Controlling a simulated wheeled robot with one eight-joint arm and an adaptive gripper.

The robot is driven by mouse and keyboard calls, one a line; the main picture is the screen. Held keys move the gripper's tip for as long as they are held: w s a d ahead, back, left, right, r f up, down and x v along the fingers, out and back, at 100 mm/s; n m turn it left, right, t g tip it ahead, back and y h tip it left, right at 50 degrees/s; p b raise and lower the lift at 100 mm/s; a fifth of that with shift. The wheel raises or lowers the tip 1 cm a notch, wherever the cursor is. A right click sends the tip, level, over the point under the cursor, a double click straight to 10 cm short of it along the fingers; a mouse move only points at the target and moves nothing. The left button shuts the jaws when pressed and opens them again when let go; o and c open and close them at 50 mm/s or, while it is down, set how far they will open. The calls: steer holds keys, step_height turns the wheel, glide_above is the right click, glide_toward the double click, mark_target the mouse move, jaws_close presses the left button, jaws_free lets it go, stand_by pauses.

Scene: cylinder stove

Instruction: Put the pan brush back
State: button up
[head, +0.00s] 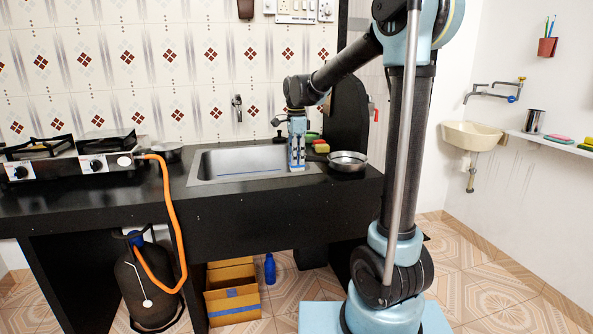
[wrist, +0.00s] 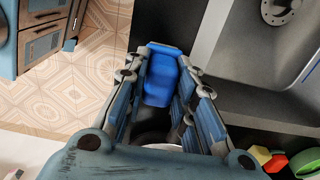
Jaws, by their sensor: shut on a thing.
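My gripper (head: 297,165) is over the right end of the sink, near the counter's front side. It points down. In the wrist view my gripper (wrist: 161,88) has a blue thing (wrist: 160,82) between its fingers. This blue thing looks like the pan brush, but its bristles cannot be made out. In the head view only a thin dark blue band shows low between the fingers. A metal pan or bowl (head: 347,161) stands on the counter just right of my gripper.
The steel sink (head: 235,162) is set in the black counter (head: 150,192). A yellow sponge (head: 321,148) and green items lie behind the gripper. A gas stove (head: 75,158) stands left. A blue bottle (head: 270,269) and cardboard box (head: 233,305) are below.

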mark_target(297, 167)
steer(key=shift+f, duration=2.2)
steer(key=o, duration=0.8)
steer(key=shift+c, duration=0.2)
